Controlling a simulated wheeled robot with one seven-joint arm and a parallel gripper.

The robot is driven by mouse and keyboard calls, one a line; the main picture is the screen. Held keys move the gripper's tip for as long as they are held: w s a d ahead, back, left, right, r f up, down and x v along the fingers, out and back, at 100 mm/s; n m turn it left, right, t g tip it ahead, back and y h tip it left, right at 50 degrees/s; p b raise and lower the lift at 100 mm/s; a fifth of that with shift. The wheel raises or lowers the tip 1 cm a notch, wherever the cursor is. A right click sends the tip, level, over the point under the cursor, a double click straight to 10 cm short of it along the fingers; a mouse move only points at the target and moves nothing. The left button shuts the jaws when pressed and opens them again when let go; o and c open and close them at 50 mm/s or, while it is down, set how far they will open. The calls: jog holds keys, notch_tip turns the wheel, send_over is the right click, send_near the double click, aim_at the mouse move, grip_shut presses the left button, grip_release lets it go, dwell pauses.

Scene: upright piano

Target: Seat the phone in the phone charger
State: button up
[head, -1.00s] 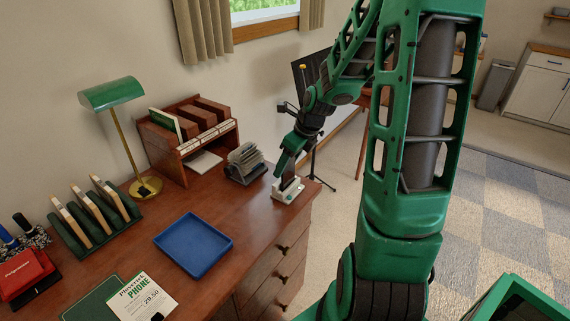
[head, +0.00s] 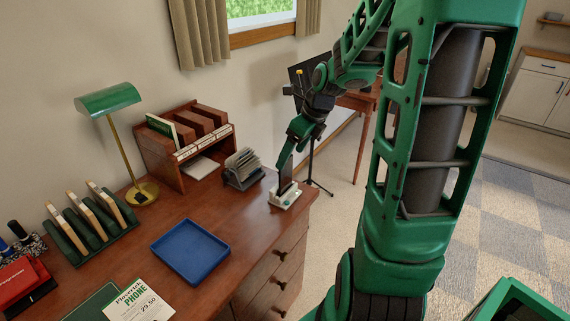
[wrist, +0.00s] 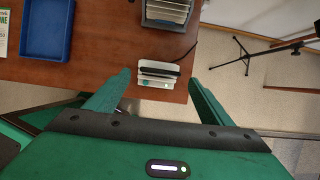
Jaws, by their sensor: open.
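The dark phone (head: 286,171) stands upright in the white phone charger (head: 284,199) near the right end of the desk. In the wrist view the phone (wrist: 159,69) shows as a thin black edge along the slot of the charger (wrist: 157,82), which has a small green light. My gripper (head: 289,152) is just above and behind the phone in the head view. In the wrist view my gripper (wrist: 159,76) is open, with one finger on each side of the charger and clear space between. Nothing is held.
A card file (head: 243,168) stands beside the charger. A blue tray (head: 190,250), a wooden organizer (head: 186,145) and a green lamp (head: 110,101) are further left. A dark cable (wrist: 190,50) runs from the charger. A black stand (wrist: 250,52) is beyond the desk's edge.

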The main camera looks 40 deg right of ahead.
jog(key=s+a+r+n+g, duration=0.1)
jog(key=s+a+n+g, duration=0.1)
jog(key=s+n, duration=1)
jog(key=s+a+r+n+g+h, duration=0.1)
jog(key=s+r+n+g, duration=0.1)
jog(key=s+n, duration=1.1)
jog(key=shift+s+a+n, duration=0.3)
jog(key=shift+s+a, duration=0.05)
jog(key=shift+s, duration=0.2)
jog(key=shift+w+f+h, duration=0.25)
jog(key=shift+w+h, duration=0.05)
jog(key=shift+w, duration=0.35)
